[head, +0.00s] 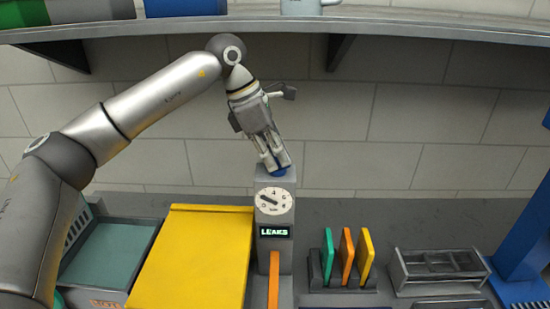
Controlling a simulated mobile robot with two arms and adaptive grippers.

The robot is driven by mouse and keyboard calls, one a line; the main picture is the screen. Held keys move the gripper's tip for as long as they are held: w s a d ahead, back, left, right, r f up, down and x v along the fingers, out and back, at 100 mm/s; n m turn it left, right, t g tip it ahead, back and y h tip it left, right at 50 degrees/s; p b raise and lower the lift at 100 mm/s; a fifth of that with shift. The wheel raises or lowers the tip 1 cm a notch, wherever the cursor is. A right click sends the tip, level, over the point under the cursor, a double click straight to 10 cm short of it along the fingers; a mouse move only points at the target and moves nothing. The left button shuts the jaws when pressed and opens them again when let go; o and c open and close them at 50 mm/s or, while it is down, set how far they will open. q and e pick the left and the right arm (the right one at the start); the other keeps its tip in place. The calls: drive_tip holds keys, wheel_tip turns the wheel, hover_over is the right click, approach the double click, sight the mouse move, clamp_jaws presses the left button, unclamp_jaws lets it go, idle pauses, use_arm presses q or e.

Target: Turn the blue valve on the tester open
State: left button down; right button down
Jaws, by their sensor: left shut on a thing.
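The tester (274,245) is a grey upright block with a white round dial and a small screen that reads "LEAKS" in green. The blue valve (279,173) sits on top of the tester, mostly hidden by my left gripper. My left gripper (277,166) reaches down from above and is shut on the blue valve. My right gripper is not in view.
A yellow panel (195,260) and a teal-grey bin (108,250) lie left of the tester. Right of it stand green, orange and yellow upright pieces in a rack (345,285), a grey metal frame (437,268) and a blue stand (525,235). A shelf (400,22) runs overhead.

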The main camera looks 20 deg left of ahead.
use_arm(q)
drive_tip(key=n+b, duration=0.2)
drive_tip(key=n+t+b, duration=0.1)
drive_tip(key=n+b, duration=0.1)
drive_tip(key=shift+d+f+y, duration=0.1)
drive_tip(key=shift+f+y, duration=0.1)
drive_tip(key=shift+y, duration=0.2)
drive_tip(key=n+y+b, duration=0.1)
drive_tip(key=n+b, duration=0.1)
drive_tip(key=n+t+b, duration=0.1)
drive_tip(key=n+b, duration=0.1)
drive_tip(key=n, duration=0.1)
drive_tip(key=shift+s+d+r+n+t+y, duration=0.1)
drive_tip(key=shift+s+n+t+y, duration=0.05)
drive_tip(key=shift+n+t+y, duration=0.2)
drive_tip(key=n+y+b, duration=0.1)
drive_tip(key=n+b, duration=0.1)
drive_tip(key=n, duration=0.1)
drive_tip(key=shift+r+y, duration=0.1)
drive_tip(key=shift+y, duration=0.15)
drive_tip(key=shift+d+n+y+b, duration=0.1)
drive_tip(key=shift+n+y+b, duration=0.45)
drive_tip(key=shift+n, duration=0.8)
drive_tip(key=shift+r, duration=0.1)
drive_tip(key=c, duration=1.4)
unclamp_jaws()
drive_tip(key=shift+c, duration=0.2)
